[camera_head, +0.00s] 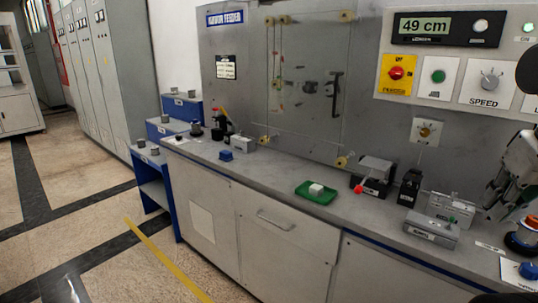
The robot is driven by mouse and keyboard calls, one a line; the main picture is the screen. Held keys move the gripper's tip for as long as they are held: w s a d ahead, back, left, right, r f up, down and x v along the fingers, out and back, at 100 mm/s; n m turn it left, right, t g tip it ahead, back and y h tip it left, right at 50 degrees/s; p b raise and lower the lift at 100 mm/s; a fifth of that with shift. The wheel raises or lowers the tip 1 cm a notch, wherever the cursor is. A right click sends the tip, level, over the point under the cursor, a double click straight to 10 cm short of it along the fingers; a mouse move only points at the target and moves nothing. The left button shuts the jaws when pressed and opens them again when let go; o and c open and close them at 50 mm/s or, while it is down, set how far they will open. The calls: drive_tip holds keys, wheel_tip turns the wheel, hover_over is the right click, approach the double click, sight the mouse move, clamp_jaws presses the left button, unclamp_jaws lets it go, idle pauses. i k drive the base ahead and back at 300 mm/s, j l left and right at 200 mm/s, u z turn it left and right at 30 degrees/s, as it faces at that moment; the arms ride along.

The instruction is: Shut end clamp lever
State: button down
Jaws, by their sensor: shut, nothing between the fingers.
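My gripper (497,203) hangs over the right end of the grey counter, partly cut off by the picture's edge. Its fingers appear closed and empty. A dark block with a grey top plate and a red ball-ended lever (358,190) stands left of it on the counter, well apart; the red ball is low at its front. Another small dark device with a yellow lever (225,112) stands at the far left end; its lever tilts up. The labels are too small to tell which is the end clamp.
A green tray (310,198) with a white block (316,189) lies mid-counter. A black upright block (410,187) and a grey labelled fixture (432,230) stand between it and my gripper. The panel (452,60) reads 49 cm. Floor is free at left.

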sight(228, 117)
drive_tip(key=i+j, duration=0.25)
drive_tip(key=j, duration=0.25)
drive_tip(key=i+j, duration=0.25)
drive_tip(key=j, duration=0.25)
drive_tip(key=i+j, duration=0.25)
drive_tip(key=j, duration=0.2)
drive_tip(key=i+j, duration=0.25)
drive_tip(key=j, duration=0.25)
drive_tip(key=i+j, duration=0.3)
drive_tip(key=j, duration=0.2)
drive_tip(key=i+j, duration=0.25)
drive_tip(key=j, duration=0.25)
drive_tip(key=i+j, duration=0.25)
drive_tip(key=j, duration=0.2)
drive_tip(key=i+j, duration=0.25)
drive_tip(key=j, duration=0.25)
drive_tip(key=z, duration=0.05)
